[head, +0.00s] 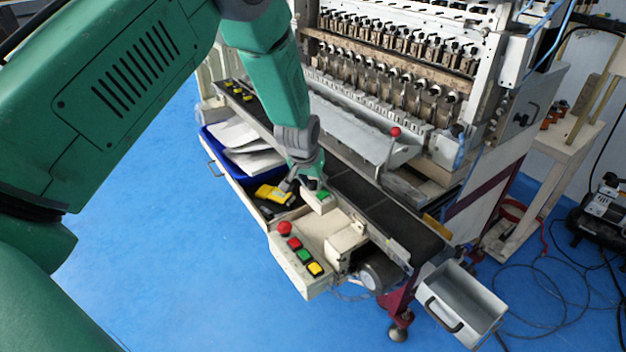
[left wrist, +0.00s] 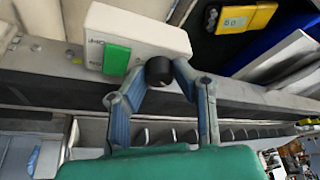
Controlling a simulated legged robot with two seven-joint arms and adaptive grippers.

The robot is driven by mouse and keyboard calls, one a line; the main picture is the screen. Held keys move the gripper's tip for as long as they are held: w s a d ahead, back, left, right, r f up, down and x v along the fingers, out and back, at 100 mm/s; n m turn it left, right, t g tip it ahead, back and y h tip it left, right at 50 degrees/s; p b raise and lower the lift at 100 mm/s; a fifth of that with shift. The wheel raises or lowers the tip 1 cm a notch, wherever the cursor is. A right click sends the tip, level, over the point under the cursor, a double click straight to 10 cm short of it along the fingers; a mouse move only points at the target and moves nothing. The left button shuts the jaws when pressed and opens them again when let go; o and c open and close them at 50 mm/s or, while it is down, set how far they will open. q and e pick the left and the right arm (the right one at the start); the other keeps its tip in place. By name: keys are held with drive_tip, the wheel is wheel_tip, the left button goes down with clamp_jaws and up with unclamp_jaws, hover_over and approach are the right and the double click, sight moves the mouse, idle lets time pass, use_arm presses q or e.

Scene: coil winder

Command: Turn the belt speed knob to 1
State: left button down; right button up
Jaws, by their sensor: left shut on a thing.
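The belt speed knob (left wrist: 159,71) is a small black round knob at the side of a cream control box (left wrist: 150,34) with a green switch (left wrist: 117,59). The control box also shows in the head view (head: 318,206), on the near side of the conveyor. My left gripper (left wrist: 160,80) is shut on the knob, with a finger on each side of it. In the head view my left gripper (head: 293,180) reaches down to the box, and the knob is hidden there. The knob's pointer and the scale numbers cannot be read. My right gripper is not in view.
A panel with a red mushroom button (head: 285,228) and red, green and yellow buttons stands in front. A yellow device (head: 273,194) and a blue bin (head: 228,150) lie left of the box. The dark conveyor belt (head: 375,208) runs behind. A metal tray (head: 463,303) hangs at the right.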

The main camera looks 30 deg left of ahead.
use_arm(q)
drive_tip(key=shift+n, duration=0.3)
drive_tip(key=c, duration=1.6)
unclamp_jaws()
drive_tip(key=v, duration=1.2)
drive_tip(key=shift+f, duration=0.1)
